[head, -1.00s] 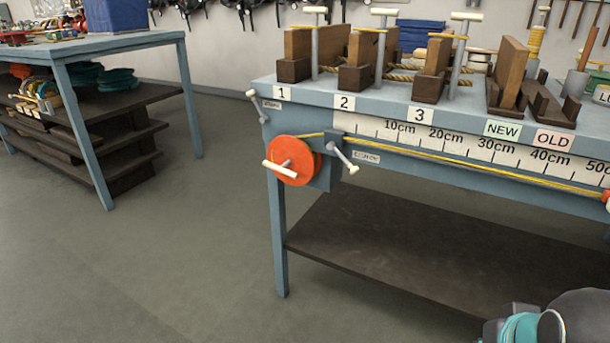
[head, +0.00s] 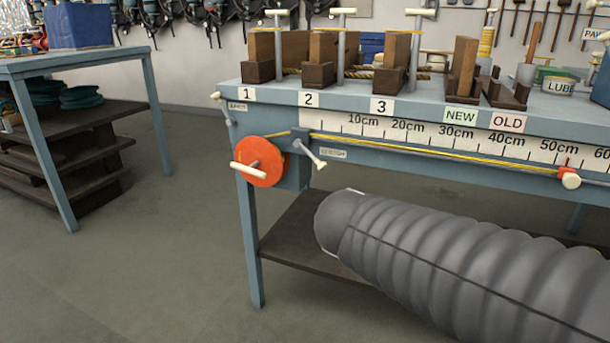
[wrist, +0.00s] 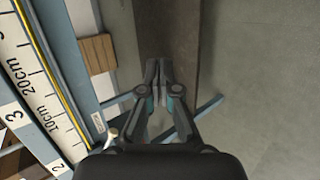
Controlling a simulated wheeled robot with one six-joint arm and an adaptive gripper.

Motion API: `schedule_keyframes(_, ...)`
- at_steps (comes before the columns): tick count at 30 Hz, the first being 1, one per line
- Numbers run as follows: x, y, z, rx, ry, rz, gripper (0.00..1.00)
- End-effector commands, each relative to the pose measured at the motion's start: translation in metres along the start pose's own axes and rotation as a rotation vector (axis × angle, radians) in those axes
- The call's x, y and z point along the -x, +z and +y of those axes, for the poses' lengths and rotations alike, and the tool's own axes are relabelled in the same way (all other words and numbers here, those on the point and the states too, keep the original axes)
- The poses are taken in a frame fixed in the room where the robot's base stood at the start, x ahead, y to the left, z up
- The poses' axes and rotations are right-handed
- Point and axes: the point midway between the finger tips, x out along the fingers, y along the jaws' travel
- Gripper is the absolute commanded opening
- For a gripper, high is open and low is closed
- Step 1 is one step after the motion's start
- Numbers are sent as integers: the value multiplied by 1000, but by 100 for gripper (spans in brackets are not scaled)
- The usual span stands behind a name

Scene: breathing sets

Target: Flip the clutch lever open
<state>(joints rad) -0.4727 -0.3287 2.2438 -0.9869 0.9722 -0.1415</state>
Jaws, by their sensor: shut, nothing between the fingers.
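A grey lever with a white end (head: 310,154) sits on the bench's front, just right of an orange crank wheel (head: 262,162). It slants down and to the right. In the wrist view, a pale-ended lever (wrist: 112,136) shows at the lower left, close to my gripper's linkage in the picture. My gripper (wrist: 158,84) is shut and empty, its tips over the dark lower shelf and floor. In the head view my gripper is not visible; only my grey ribbed arm shows.
The blue bench (head: 278,105) carries wooden blocks and upright clamps. A ruler (head: 430,137) and a yellow cord run along its front to a red slider (head: 568,178). A dark shelf (head: 300,240) lies below. Open floor (head: 150,250) stretches left towards another table.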

Motion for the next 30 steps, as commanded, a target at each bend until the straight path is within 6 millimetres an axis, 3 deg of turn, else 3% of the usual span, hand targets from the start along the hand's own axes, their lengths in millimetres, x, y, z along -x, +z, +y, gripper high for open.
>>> schedule_keyframes(1,-4,-29,4,110,70,16,0)
schedule_keyframes(6,12,-120,27,433,338,63,0)
schedule_keyframes(9,29,-166,32,566,472,87,0)
schedule_keyframes(12,44,-199,32,655,570,106,0)
schedule_keyframes(15,54,-218,32,703,629,116,0)
schedule_keyframes(20,53,-228,37,722,656,118,0)
schedule_keyframes(30,6,-244,66,721,652,115,0)
